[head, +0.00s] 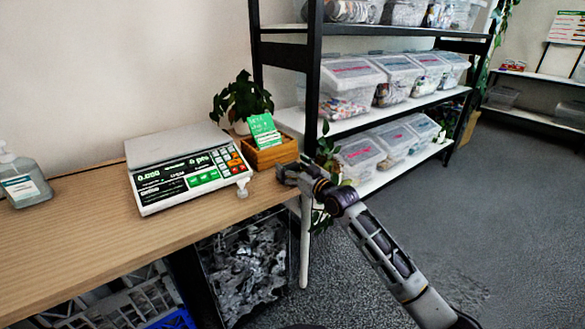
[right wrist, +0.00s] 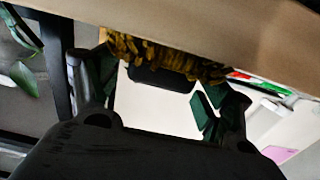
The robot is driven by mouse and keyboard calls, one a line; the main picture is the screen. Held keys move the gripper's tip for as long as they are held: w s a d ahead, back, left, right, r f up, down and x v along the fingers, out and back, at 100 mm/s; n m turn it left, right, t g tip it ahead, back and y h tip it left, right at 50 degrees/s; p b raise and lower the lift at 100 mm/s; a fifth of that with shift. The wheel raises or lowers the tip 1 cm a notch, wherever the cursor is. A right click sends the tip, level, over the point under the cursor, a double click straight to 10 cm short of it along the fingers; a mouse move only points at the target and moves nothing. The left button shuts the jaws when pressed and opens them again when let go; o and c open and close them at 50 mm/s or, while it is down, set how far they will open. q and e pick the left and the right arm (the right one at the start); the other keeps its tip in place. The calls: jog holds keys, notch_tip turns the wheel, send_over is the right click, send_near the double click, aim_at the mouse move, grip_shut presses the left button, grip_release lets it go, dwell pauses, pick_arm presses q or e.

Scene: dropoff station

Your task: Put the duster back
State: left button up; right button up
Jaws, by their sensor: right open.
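My right gripper (head: 284,174) is at the right end of the wooden table, just below the small wooden box. In the right wrist view its fingers (right wrist: 157,88) are spread apart. A yellow-brown tufted strip (right wrist: 165,55), which looks like the duster's bristles, shows between and beyond the fingertips, along a pale beige edge. I cannot tell whether the fingers touch it. In the head view no bristles can be made out. A pale upright stick (head: 305,240) hangs below the gripper; I cannot tell whether it is the duster's handle or a table part. My left gripper is out of view.
The table (head: 75,245) carries a scale (head: 185,168), a sanitizer bottle (head: 22,178) and a wooden box (head: 272,154) with a green card beside a plant (head: 240,100). A shelf rack (head: 315,75) with lidded bins stands close behind. Open floor (head: 500,210) lies to the right.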

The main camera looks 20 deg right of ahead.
jog(key=shift+r, duration=0.15)
jog(key=shift+p+v, duration=0.5)
jog(key=shift+v, duration=2.05)
jog(key=p, duration=0.2)
send_near(294, 167)
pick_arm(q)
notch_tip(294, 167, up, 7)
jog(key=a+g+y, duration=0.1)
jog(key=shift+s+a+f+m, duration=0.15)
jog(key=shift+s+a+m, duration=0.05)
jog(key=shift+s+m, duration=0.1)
pick_arm(e)
jog(key=shift+s+d+r, duration=0.1)
jog(key=shift+s+d, duration=0.05)
jog(key=shift+s, duration=0.45)
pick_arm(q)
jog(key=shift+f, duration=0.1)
